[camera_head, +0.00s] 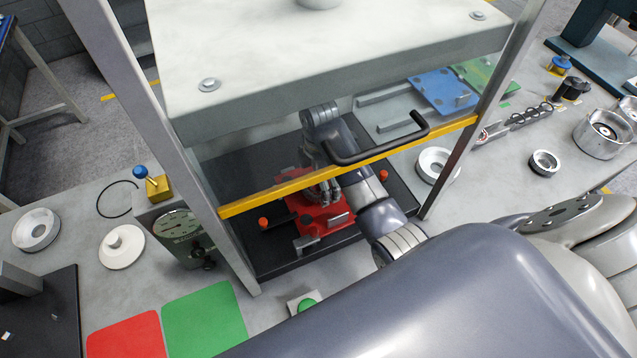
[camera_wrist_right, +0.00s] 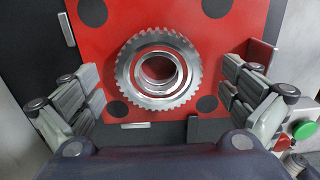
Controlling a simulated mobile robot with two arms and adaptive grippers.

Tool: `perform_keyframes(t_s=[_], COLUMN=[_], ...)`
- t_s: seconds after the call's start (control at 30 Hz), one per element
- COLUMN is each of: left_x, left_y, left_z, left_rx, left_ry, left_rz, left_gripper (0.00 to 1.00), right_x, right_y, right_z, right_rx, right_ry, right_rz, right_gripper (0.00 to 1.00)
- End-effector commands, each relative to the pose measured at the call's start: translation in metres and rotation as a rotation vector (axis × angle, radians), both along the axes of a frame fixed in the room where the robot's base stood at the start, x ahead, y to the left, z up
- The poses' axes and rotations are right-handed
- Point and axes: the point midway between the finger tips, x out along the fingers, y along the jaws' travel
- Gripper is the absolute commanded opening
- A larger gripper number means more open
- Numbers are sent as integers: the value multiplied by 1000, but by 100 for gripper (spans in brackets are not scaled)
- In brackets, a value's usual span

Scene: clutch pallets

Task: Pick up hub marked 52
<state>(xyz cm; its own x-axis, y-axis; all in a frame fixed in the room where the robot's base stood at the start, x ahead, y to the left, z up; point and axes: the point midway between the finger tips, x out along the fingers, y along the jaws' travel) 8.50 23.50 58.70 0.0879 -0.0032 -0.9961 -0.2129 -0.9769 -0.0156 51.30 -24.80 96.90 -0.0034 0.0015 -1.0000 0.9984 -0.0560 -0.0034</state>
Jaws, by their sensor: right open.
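My right gripper (camera_head: 326,186) reaches under the press guard, over a red pallet (camera_head: 308,212). In the right wrist view the gripper (camera_wrist_right: 160,88) is open, its fingers apart on either side of a metal toothed ring part (camera_wrist_right: 125,72) with a raised round centre. This part lies on the red pallet (camera_wrist_right: 235,55), and the fingers appear clear of it. No number can be read on it, so I cannot tell whether it is the hub marked 52. In the head view my gripper hides it. My left gripper is not in view.
The yellow-edged guard (camera_head: 350,168) and press posts (camera_head: 458,130) surround my right arm. Pale ring parts (camera_head: 24,242) (camera_head: 122,256) lie left. Metal rings (camera_head: 605,152) stand right. Red (camera_head: 127,338) and green (camera_head: 205,318) mats lie at the front left.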

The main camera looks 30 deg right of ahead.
Motion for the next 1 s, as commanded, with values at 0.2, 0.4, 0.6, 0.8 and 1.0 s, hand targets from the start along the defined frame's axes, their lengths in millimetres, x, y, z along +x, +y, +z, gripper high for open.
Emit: perform_keyframes(t_s=[0.2,0.4,0.6,0.8,1.0], left_x=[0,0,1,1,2], left_y=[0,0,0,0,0], left_z=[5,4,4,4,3], left_rx=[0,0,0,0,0], left_ry=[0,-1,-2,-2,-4], left_rz=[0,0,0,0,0], left_gripper=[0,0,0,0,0], right_x=[1,1,1,2,2], right_y=[0,0,-1,-1,0], right_z=[-16,-17,-17,-15,-15], right_rx=[-1,-1,-1,-2,-2], right_ry=[-2,-3,-3,-6,-6], right_rz=[-1,-1,-1,-1,-1], right_gripper=[100,95,50,29,29])
